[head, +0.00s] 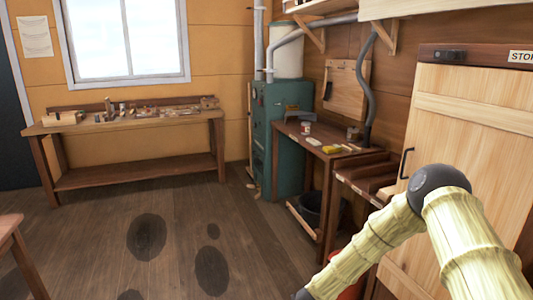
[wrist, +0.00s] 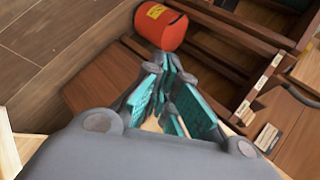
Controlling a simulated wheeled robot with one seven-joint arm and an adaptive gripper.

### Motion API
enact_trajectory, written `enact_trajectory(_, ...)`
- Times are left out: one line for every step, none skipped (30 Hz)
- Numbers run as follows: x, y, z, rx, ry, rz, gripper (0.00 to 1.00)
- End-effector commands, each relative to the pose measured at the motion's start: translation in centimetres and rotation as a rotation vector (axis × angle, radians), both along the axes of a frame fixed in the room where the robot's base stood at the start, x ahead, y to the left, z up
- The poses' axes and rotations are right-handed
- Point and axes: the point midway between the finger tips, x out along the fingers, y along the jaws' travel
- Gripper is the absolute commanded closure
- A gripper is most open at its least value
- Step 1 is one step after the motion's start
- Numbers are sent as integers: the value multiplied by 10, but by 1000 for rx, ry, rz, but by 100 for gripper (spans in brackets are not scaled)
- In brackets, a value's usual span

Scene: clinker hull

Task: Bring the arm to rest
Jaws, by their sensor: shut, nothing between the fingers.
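My gripper (wrist: 168,70) shows in the wrist view with its teal-padded fingers drawn together and nothing held between them. My arm, with pale bamboo-like links and a dark elbow joint, is bent at the lower right of the head view. Its far end runs down to the bottom edge there, and the gripper itself is out of that view. In the wrist view the fingertips point toward a red canister (wrist: 162,27) with a yellow label; I cannot tell the gap between them.
A wooden cabinet door (head: 470,130) stands right beside my arm. A side bench (head: 310,138) with small items and a green cabinet (head: 275,120) are beyond it. A workbench (head: 130,123) is under the window. The plank floor (head: 180,215) in the middle is open, with dark patches.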

Motion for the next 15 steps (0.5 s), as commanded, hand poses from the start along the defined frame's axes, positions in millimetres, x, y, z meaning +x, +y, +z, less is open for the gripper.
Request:
enact_trajectory(-27,6,-16,-47,60,96,100)
enact_trajectory(-41,10,-25,-75,93,155,100)
enact_trajectory(-62,13,-36,-112,138,231,100)
enact_trajectory(-77,15,-43,-137,170,289,100)
enact_trajectory(-93,17,-51,-163,203,345,100)
enact_trajectory(-114,19,-60,-195,246,421,100)
enact_trajectory(-130,19,-66,-218,277,478,100)
enact_trajectory(-146,20,-72,-240,307,533,100)
enact_trajectory(-168,21,-79,-268,349,608,100)
enact_trajectory(-185,21,-84,-288,379,663,100)
enact_trajectory(-202,20,-88,-307,409,718,100)
enact_trajectory(-224,20,-93,-330,448,792,100)
enact_trajectory(-241,18,-96,-347,476,845,100)
enact_trajectory(-259,18,-99,-362,506,901,100)
enact_trajectory(-282,15,-102,-381,544,974,100)
